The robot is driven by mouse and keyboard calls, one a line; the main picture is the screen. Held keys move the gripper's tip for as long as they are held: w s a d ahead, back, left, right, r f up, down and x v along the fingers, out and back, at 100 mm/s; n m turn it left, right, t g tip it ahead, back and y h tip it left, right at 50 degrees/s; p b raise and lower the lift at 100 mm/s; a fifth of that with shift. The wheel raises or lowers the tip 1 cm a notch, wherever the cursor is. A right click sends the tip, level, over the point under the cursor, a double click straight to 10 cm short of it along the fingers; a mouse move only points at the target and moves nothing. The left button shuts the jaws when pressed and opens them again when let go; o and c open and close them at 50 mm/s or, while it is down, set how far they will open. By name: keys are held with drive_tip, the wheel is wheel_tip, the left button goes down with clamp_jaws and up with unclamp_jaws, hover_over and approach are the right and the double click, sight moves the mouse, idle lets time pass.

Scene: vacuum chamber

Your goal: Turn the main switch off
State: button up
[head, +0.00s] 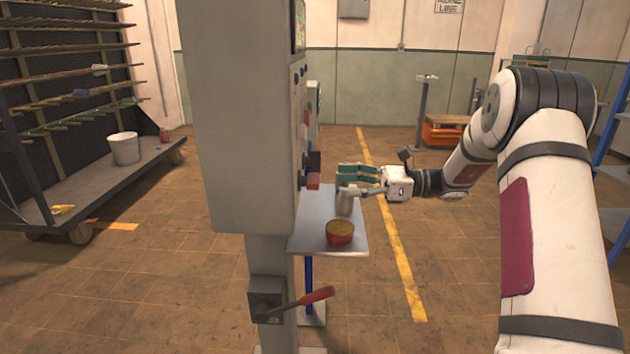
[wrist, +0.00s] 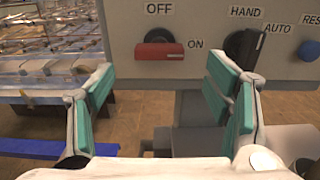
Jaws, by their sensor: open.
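The main switch (wrist: 160,52) is a red knob on the grey panel in the wrist view, with OFF printed above it and ON to its right. Its handle lies roughly level, in line with the ON label. The red knob also shows in the head view (head: 313,181) on the cabinet's side. My gripper (head: 357,174) is open and empty, just right of that knob. In the wrist view its teal-padded fingers (wrist: 162,92) stand wide apart, and the switch appears above and between them. I see no contact with the switch.
A black HAND/AUTO selector (wrist: 243,48) sits right of the switch. The grey cabinet (head: 240,120) carries a red-handled lever (head: 317,296) low down.

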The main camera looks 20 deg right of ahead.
sight(314, 178)
drive_tip(key=x, duration=0.7)
drive_tip(key=shift+a, duration=0.35)
drive_tip(key=c, duration=1.2)
